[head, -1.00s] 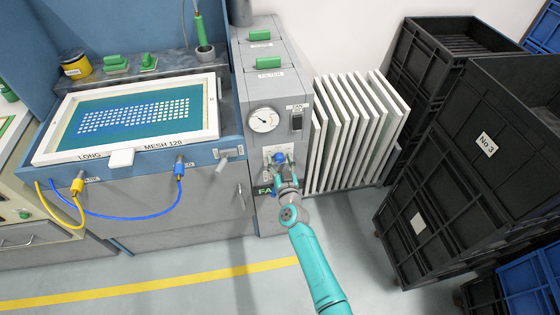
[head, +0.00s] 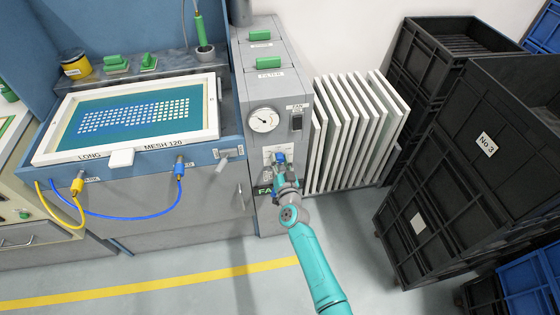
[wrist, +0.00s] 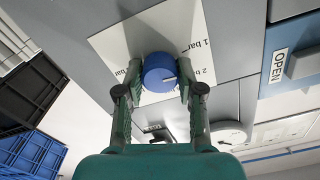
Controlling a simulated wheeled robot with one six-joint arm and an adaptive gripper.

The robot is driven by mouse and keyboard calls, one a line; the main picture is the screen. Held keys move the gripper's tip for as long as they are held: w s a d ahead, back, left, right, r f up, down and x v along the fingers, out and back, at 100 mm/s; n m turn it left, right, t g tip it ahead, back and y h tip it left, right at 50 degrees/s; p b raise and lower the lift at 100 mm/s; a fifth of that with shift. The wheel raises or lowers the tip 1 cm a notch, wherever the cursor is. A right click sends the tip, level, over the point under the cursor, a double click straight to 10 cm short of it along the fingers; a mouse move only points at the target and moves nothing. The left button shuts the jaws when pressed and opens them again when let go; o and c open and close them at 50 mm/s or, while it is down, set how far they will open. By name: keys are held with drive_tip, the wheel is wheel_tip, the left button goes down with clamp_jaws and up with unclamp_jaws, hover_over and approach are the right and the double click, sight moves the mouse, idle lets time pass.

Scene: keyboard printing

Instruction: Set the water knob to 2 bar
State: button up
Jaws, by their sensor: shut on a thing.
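The blue water knob (wrist: 160,68) sits on a white plate (wrist: 113,42) on the grey cabinet's front. My gripper (wrist: 160,77) is shut on the knob, one finger on each side. A pale pointer mark shows on the knob's lower right, roughly toward the "2 bar" label (wrist: 205,75); its exact alignment is hard to tell. The "1 bar" label (wrist: 202,46) is above it, and another "bar" label at the left is partly hidden by a finger. In the head view my gripper (head: 279,163) covers most of the knob.
A round gauge (head: 263,120) and a dark switch (head: 296,122) are above the knob. White panels (head: 355,130) stand just right of the cabinet. Black crates (head: 480,145) are stacked farther right. The printing table (head: 190,155) with its hoses is at the left.

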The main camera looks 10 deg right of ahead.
drive_tip(key=m, duration=0.7)
idle(0.6)
drive_tip(key=o, duration=1.2)
drive_tip(key=shift+c, duration=0.2)
drive_tip(key=s, duration=1.2)
